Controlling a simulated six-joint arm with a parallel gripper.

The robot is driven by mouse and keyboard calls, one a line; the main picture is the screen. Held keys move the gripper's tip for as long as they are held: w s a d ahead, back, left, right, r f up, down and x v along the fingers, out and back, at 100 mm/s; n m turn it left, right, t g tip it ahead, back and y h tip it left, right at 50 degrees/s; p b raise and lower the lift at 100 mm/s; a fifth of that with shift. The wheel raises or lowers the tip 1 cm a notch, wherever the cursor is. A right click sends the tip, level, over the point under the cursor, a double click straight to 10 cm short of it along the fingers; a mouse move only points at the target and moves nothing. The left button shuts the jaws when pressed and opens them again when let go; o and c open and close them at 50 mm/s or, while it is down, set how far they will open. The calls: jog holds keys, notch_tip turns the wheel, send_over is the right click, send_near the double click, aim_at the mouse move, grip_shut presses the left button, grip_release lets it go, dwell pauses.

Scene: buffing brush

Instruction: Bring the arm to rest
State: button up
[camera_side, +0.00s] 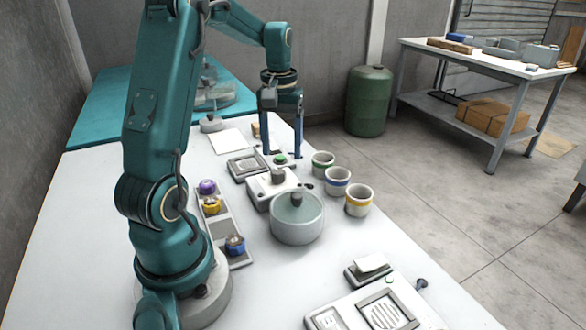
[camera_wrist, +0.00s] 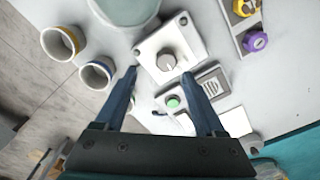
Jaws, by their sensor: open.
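My gripper (camera_side: 282,150) hangs pointing down over the far part of the white table (camera_side: 95,235), with its two blue fingers apart and nothing between them. In the wrist view my gripper (camera_wrist: 163,78) also shows open and empty. A small box with a green button (camera_side: 280,159) lies below the fingers; the green button also shows between them in the wrist view (camera_wrist: 173,103). Whether the fingertips touch anything cannot be told. A white box with a grey knob (camera_wrist: 167,60) is just ahead of the fingertips in the wrist view.
A round grey pot (camera_side: 297,218) stands near the table's middle. Three banded cups (camera_side: 337,182) stand to its right. A tray (camera_side: 222,225) holds purple, yellow and blue knobbed pieces. A white pad on a block (camera_side: 369,267) and a grilled panel (camera_side: 383,310) are at the front right.

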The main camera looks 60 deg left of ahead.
jog(key=d+r+m+t+y, duration=0.1)
jog(key=d+r+m+t, duration=0.1)
jog(key=d+r, duration=0.3)
jog(key=d+r+m+t, duration=0.1)
jog(key=d+r+m, duration=0.2)
jog(key=d, duration=0.5)
jog(key=s+d+f+m+t+h, duration=0.1)
jog(key=s+d+f+m+t, duration=0.1)
jog(key=s+d+m, duration=0.2)
jog(key=s+d, duration=0.3)
jog(key=s, duration=0.2)
jog(key=shift+d+f+m, duration=0.4)
